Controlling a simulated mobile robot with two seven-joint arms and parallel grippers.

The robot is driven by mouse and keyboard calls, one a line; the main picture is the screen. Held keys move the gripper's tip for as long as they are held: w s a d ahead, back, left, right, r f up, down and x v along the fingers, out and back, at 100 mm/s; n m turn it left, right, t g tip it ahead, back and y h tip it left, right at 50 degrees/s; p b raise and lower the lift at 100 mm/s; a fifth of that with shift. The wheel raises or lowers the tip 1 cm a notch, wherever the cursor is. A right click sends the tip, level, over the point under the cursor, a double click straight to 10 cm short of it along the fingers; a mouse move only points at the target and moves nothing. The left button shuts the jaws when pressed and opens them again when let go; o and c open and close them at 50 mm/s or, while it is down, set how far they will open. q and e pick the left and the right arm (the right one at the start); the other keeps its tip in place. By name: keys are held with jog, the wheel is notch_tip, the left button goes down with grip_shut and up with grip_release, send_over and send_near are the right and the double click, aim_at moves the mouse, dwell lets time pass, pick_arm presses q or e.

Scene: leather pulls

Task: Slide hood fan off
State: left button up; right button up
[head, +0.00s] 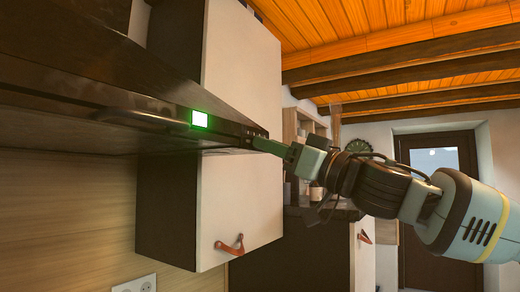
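The dark range hood (100,100) fills the upper left of the head view, with a lit green square (199,119) on its front edge. A small row of controls (255,135) sits at the right end of that edge. My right gripper (268,146) reaches in from the right, with its fingertip at or very near these controls. Its fingers are seen edge-on, so I cannot tell whether they are open or touching the controls. My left gripper is not in view.
White-fronted cabinets with dark sides stand behind the hood; the lower one (242,200) has a leather pull (230,245). A dark counter (325,211) and another cabinet are farther back. A wall socket (135,286) is at the lower left. A dark door (440,200) is at the right.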

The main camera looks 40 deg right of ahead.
jog(key=shift+w+a+r, duration=0.15)
jog(key=shift+w+r, duration=0.05)
jog(key=shift+w, duration=0.15)
jog(key=shift+s, duration=0.15)
jog(key=shift+c, duration=0.2)
grip_shut()
